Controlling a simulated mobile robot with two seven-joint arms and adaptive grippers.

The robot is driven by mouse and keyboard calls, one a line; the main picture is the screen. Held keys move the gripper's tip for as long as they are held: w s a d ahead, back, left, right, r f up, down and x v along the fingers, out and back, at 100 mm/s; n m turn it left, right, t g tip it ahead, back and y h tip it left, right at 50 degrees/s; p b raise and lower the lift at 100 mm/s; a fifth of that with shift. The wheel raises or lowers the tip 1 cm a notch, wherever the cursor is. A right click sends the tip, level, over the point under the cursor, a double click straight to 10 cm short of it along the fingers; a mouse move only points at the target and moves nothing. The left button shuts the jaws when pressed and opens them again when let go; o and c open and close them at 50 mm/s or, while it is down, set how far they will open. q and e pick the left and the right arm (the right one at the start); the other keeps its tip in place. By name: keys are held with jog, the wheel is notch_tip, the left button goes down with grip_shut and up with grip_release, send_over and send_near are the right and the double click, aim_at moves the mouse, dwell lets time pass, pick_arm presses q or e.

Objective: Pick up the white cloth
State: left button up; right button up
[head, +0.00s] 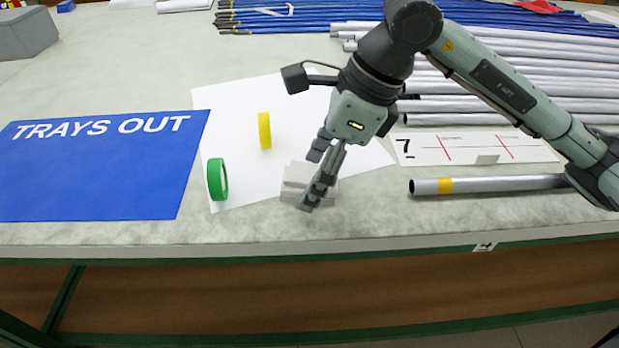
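A folded whitish cloth (292,181) lies near the front edge of the bench, at the lower edge of a white sheet. My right gripper (313,194) reaches down over the cloth, and its fingers cover the cloth's middle and right part. The fingers overlap each other from this angle, so I cannot tell whether they are open or shut, or whether they touch the cloth. My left gripper is not in view.
A green tape roll (217,179) and a yellow tape roll (264,131) stand left of the cloth. A blue "TRAYS OUT" mat (90,170) lies further left. A metal tube with a yellow band (500,184) lies at right, with several rods (480,88) behind.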

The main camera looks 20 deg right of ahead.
aim_at(301, 171)
jog(key=c, duration=1.1)
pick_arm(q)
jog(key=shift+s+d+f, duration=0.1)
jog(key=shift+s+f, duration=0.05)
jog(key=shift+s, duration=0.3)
pick_arm(e)
jog(key=shift+r, duration=0.1)
jog(key=shift+r, duration=0.5)
notch_tip(301, 171, up, 3)
jog(key=shift+w+f, duration=0.1)
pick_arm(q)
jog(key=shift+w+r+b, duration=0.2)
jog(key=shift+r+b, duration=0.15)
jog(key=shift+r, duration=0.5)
pick_arm(e)
jog(key=a+r, duration=0.2)
jog(key=a, duration=0.2)
jog(key=a+r, duration=0.2)
jog(key=a, duration=0.1)
jog(key=w+a+r, duration=0.1)
jog(key=a+r, duration=0.2)
jog(key=a, duration=0.1)
jog(key=shift+w+a, duration=0.1)
jog(key=shift+a, duration=0.2)
